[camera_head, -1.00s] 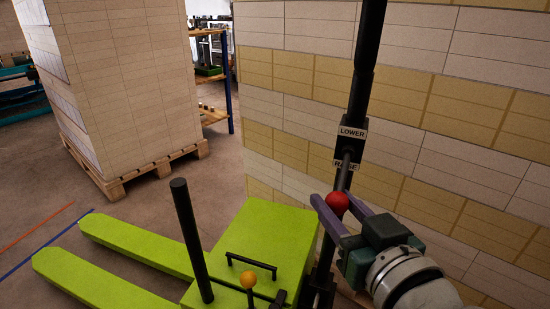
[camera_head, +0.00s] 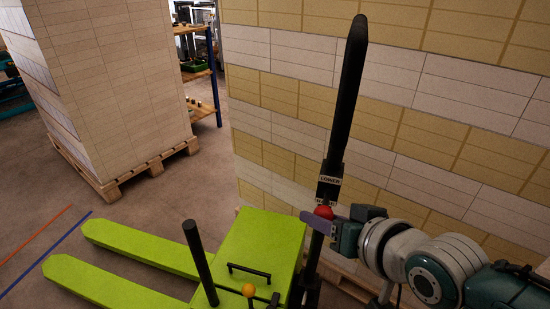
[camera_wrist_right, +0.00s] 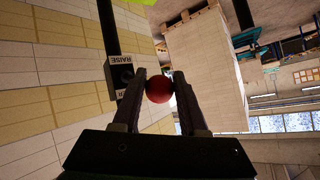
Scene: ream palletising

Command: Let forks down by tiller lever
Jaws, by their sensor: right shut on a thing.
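A lime-green pallet truck (camera_head: 262,240) stands at the lower middle of the head view, its two forks (camera_head: 135,246) pointing left, low over the floor. Its black tiller (camera_head: 347,90) rises at the right, with a LOWER label (camera_head: 330,181) above a partly covered RAISE label. The lever's red knob (camera_head: 323,212) sits just by the RAISE label. My right gripper (camera_head: 326,217) is shut on the red knob from the right. In the right wrist view the red knob (camera_wrist_right: 159,89) lies between the fingertips, beside the upside-down RAISE label (camera_wrist_right: 122,58). My left gripper is out of view.
A tall stack of pale reams (camera_head: 110,75) on a wooden pallet (camera_head: 128,175) stands at the left. A large striped ream stack (camera_head: 430,110) is close behind the tiller. A shelf (camera_head: 197,75) stands at the back. Floor (camera_head: 60,185) between the forks and left pallet is clear.

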